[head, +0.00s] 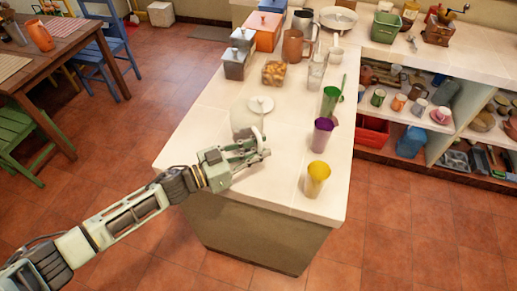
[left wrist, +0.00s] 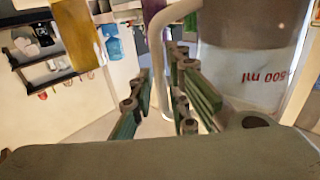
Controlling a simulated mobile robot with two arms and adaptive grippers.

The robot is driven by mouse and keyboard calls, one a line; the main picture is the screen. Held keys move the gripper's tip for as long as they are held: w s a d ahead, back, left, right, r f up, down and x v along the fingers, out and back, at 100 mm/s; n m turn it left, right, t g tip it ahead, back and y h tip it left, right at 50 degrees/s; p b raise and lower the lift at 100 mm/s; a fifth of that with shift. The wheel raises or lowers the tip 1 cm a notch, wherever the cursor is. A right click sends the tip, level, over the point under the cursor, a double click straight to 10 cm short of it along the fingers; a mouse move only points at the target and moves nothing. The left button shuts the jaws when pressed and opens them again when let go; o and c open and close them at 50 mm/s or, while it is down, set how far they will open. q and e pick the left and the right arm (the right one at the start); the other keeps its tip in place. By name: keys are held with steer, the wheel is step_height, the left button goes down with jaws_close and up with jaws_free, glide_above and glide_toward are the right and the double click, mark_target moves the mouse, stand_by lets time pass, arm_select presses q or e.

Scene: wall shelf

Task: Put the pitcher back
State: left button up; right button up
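The pitcher is a clear jug (head: 243,117) with a white lid, upright on the white counter. My left gripper (head: 254,150) is at the near side of the pitcher. In the left wrist view its two fingers (left wrist: 163,105) are apart, with the handle between them and a gap at the left finger. My right gripper is not in view.
On the counter (head: 215,98) stand green, purple (head: 322,134) and yellow (head: 317,178) cups to the right, and a glass (head: 317,73), a snack jar (head: 274,74), grey canisters and a brown jug (head: 293,46) behind. A shelf with cups is at right. A table (head: 58,58) with an orange pitcher is at left.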

arm_select(q)
steer(key=shift+o, duration=0.9)
steer(key=shift+r, duration=0.1)
steer(key=shift+f+b, duration=0.3)
steer(key=shift+b, duration=0.1)
steer(key=b+v, duration=0.2)
steer(key=v, duration=0.5)
steer(key=shift+s+a+r+b, duration=0.3)
steer(key=shift+r+b, duration=0.1)
